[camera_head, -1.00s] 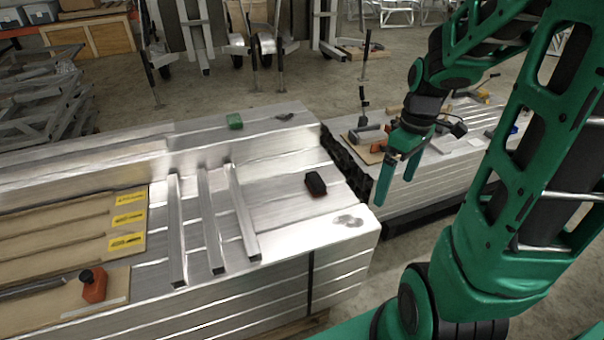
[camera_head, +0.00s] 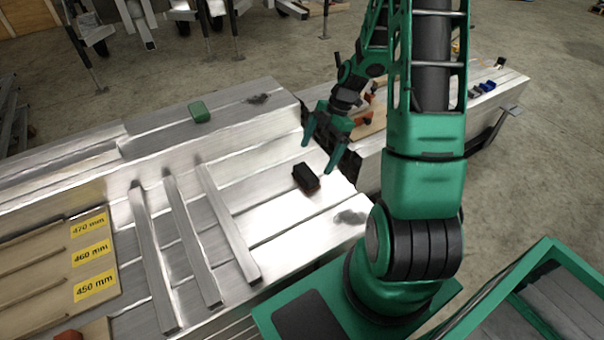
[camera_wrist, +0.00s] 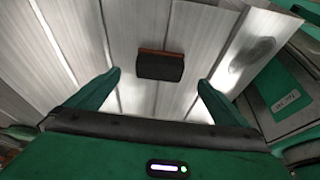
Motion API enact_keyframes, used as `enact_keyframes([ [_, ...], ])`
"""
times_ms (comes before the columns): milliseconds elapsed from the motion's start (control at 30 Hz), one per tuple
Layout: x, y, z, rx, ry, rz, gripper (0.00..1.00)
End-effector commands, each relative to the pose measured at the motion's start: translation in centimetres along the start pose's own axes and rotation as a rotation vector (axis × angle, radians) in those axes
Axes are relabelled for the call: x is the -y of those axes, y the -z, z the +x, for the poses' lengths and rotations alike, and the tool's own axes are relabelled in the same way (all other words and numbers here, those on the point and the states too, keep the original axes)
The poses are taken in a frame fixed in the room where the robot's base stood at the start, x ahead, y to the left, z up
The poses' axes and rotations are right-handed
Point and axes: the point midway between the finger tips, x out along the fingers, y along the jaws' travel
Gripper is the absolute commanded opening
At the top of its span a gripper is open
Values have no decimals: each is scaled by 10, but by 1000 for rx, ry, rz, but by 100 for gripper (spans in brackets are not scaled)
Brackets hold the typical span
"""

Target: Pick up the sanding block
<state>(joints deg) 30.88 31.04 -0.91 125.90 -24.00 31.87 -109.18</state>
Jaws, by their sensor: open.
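The sanding block is a small dark block (camera_head: 306,178) lying on the aluminium surface, right of the three loose bars. In the wrist view the block (camera_wrist: 160,66) shows black with a reddish-brown strip along its far edge. It lies ahead of my fingertips and between their lines. My gripper (camera_head: 317,147) is open and empty, with its green fingers above the surface near the block. In the wrist view both fingers of the gripper (camera_wrist: 160,80) are spread wide, and nothing is between them.
Three aluminium bars (camera_head: 186,240) lie left of the block. A green block (camera_head: 199,111) sits farther back. Yellow-labelled wooden boards (camera_head: 92,265) lie at the left. A grey smudge (camera_head: 350,217) marks the surface near the front edge. Bare aluminium surrounds the block.

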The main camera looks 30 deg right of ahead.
Motion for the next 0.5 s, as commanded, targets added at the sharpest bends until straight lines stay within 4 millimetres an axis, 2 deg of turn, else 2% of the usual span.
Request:
enact_keyframes([
  [100,-2,9,22,-3,9,-14,100],
  [367,-3,14,43,0,10,-20,100],
  [500,-2,15,60,-2,13,-21,100],
])
